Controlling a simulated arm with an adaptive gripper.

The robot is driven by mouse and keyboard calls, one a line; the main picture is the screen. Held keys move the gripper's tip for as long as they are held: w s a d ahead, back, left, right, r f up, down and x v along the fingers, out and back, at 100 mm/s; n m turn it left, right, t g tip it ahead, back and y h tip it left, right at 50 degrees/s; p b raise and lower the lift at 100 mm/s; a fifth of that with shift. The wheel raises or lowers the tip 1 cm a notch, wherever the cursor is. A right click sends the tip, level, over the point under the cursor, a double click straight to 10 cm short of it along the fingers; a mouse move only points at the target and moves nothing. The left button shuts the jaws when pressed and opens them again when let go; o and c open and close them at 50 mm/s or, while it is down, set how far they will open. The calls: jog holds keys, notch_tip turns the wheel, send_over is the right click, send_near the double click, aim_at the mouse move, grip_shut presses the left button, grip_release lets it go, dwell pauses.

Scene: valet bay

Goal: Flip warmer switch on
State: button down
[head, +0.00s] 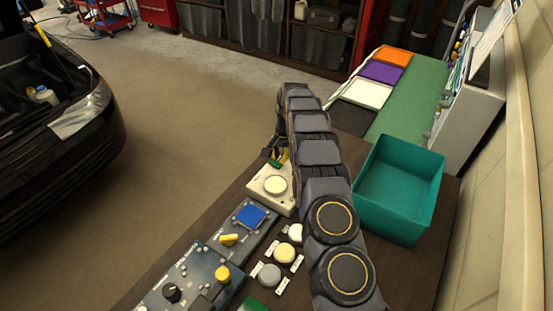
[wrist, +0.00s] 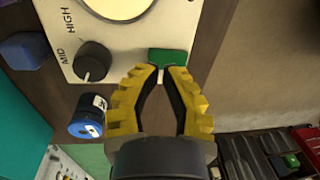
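The warmer is a cream box (head: 258,190) with a pale round plate (head: 275,184), left of my arm in the head view. In the wrist view its cream panel (wrist: 120,50) carries a black knob (wrist: 92,62) by the labels MID and HIGH. A green block-like piece (wrist: 167,57), seemingly the switch, sits at the panel's edge. In the head view my gripper (head: 278,160) is partly hidden at the warmer's far side.
A teal bin (head: 400,190) stands right of my arm. Blue control panels (head: 190,285) and several round buttons (head: 284,253) lie nearer on the bench. A blue cylinder (wrist: 88,117) lies close left of my gripper in the wrist view. Orange, purple and white trays (head: 362,92) are farther back.

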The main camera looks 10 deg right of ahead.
aim_at(280, 164)
notch_tip(280, 164, up, 12)
jog(key=shift+d, duration=0.2)
jog(key=shift+w+a+r, duration=0.1)
jog(key=shift+w+r, duration=0.1)
jog(key=shift+r, duration=0.05)
dwell(0.4)
jog(key=f, duration=0.8)
jog(key=w+a+f, duration=0.1)
jog(key=f, duration=0.3)
jog(key=shift+f, duration=0.4)
jog(key=shift+w+a+f, duration=0.1)
jog(key=shift+f, duration=0.45)
